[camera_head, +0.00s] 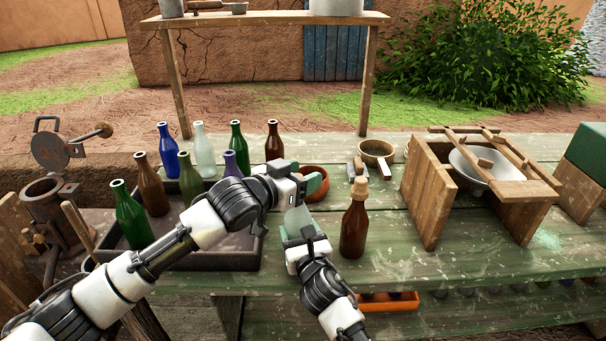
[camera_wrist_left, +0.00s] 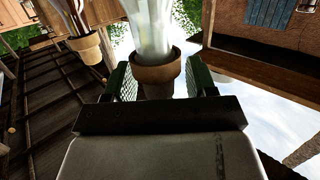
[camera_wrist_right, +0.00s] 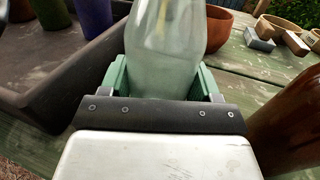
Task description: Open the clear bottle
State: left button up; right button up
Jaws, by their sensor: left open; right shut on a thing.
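The clear bottle (camera_head: 298,218) is upright at the middle of the table, between my two grippers. My right gripper (camera_head: 303,236) is shut on its lower body, and the glass fills the space between the green fingers in the right wrist view (camera_wrist_right: 168,50). A brown cork (camera_wrist_left: 157,76) sits in its mouth. My left gripper (camera_head: 314,184) is open at the top of this bottle. In the left wrist view the cork stands between its two green fingers, with a gap visible beside it. My left gripper hides the bottle top in the head view.
A corked brown bottle (camera_head: 354,230) stands close at the right. A dark tray (camera_head: 215,262) with several uncorked bottles lies left. A terracotta bowl (camera_head: 318,192) is behind the grippers. The table front right is clear.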

pick_arm(q)
jog(key=shift+w+d, duration=0.25)
jog(key=shift+c, duration=0.4)
jog(key=c, duration=0.8)
jog(key=shift+c, duration=0.2)
jog(key=shift+r, duration=0.15)
jog(key=shift+r, duration=0.95)
